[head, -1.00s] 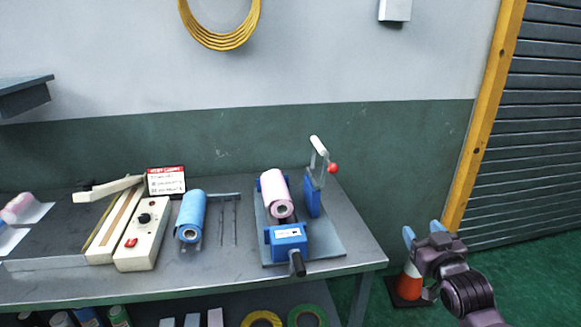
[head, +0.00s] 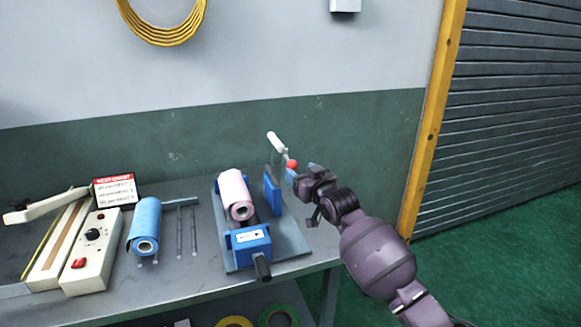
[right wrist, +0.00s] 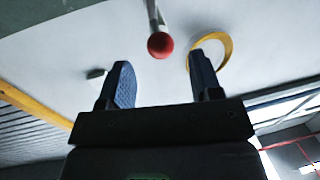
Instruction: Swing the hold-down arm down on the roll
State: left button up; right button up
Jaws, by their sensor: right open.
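The hold-down arm stands raised on a blue upright (head: 272,192), with a white roller (head: 275,142) at its top and a red ball knob (head: 292,164) at its side. The pink roll (head: 236,192) lies in the blue holder left of the upright, with nothing pressing on it. My right gripper (head: 302,172) is at the knob's right, close to it; I cannot tell from the head view if it touches. In the right wrist view the red knob (right wrist: 160,45) shows beyond and between the open blue fingers (right wrist: 160,82). My left gripper is not in view.
The holder sits on a grey plate (head: 292,240) near the table's right end. A blue roll (head: 146,222), thin rods (head: 186,232) and a white sealer (head: 92,250) lie to the left. The wall is close behind the table.

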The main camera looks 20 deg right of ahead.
aim_at(295, 168)
jog(key=shift+w+a, duration=0.2)
jog(key=shift+w, duration=0.7)
jog(key=shift+w+a, duration=0.15)
jog(key=shift+w, duration=0.7)
jog(key=shift+w+a, duration=0.2)
jog(key=shift+w, duration=0.7)
grip_shut()
